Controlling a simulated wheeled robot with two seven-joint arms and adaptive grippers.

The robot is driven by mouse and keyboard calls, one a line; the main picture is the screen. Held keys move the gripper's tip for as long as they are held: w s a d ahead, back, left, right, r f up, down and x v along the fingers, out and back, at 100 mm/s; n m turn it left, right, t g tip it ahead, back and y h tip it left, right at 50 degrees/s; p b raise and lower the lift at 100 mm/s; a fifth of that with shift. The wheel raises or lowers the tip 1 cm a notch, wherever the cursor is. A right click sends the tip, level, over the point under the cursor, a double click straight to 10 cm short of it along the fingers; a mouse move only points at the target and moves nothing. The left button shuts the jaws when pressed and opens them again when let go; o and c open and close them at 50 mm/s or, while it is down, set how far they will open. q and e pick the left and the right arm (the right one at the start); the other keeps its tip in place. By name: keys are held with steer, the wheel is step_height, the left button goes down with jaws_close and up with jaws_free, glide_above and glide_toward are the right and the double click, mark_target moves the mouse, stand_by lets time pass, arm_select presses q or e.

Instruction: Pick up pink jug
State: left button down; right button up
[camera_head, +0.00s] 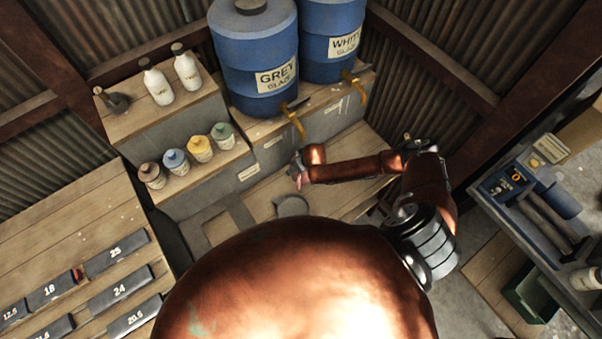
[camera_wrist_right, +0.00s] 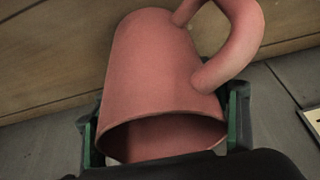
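The pink jug (camera_wrist_right: 155,75) fills the middle of the right wrist view, with its open mouth toward the camera and its handle at the upper right. My right gripper (camera_wrist_right: 160,135) has one green-padded finger on each side of the jug near the rim, with no clear gap at either side. In the head view my right gripper (camera_head: 298,170) is small at the end of my copper arm, over the wooden bench below the blue barrels. The jug is only a small pinkish patch there. My left gripper is not in view.
Two blue glaze barrels (camera_head: 255,55) stand behind on a grey step. Several small jars (camera_head: 198,147) and two white bottles (camera_head: 187,68) stand on steps to the left. A grey round item (camera_head: 292,206) lies on the bench near my gripper. A tool shelf is at right.

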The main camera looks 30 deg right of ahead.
steer(key=c, duration=1.1)
steer(key=shift+c, duration=1.1)
steer(key=shift+r, duration=0.1)
